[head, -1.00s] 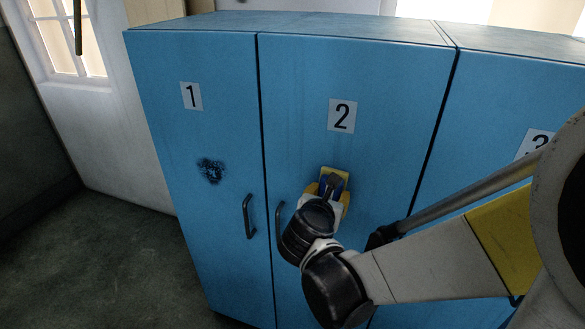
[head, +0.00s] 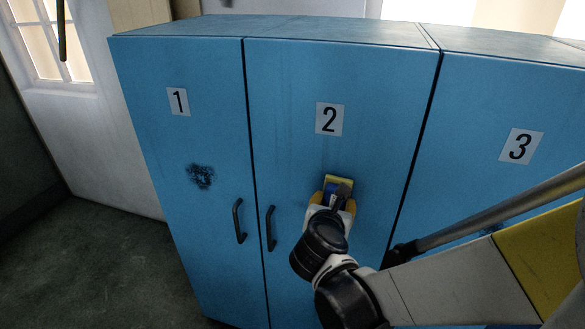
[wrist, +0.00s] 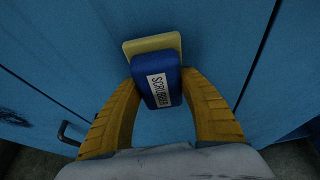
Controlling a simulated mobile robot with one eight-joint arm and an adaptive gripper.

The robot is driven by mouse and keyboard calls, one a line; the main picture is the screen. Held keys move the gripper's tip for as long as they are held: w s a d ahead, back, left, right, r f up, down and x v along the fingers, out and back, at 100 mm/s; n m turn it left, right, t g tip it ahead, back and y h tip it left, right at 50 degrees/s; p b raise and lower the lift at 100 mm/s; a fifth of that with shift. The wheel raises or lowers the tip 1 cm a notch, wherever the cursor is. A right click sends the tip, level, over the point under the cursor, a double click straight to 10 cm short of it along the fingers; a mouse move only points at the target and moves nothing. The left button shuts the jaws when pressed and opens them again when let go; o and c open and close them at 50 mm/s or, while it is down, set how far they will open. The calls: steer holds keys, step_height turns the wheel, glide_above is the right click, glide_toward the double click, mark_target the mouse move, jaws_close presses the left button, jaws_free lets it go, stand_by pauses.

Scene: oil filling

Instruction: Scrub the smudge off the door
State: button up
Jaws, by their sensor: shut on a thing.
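A dark, patchy smudge (head: 201,176) is on the blue door marked 1 (head: 165,140), left of its handle. A small part of a dark mark shows at the left edge of the wrist view (wrist: 12,117). My gripper (head: 337,196) is in front of the door marked 2 (head: 370,120), to the right of the smudge. Its yellow fingers are shut on a blue scrubber (wrist: 157,86) with a "SCRUBBER" label and a yellow pad (wrist: 150,43). The pad faces the door. I cannot tell whether it touches it.
Door 1 has a dark handle (head: 239,221) and door 2 has another (head: 271,229) beside it, both between the smudge and my gripper. Door 3 (head: 480,190) is at the right. Open floor (head: 110,260) lies at the left.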

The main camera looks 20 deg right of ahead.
steer(key=shift+s+a, duration=0.75)
steer(key=shift+s, duration=0.35)
steer(key=shift+s+a, duration=0.75)
steer(key=shift+s, duration=0.3)
steer(key=shift+s+a+p, duration=0.35)
steer(key=shift+s+a, duration=0.55)
steer(key=shift+s, duration=0.3)
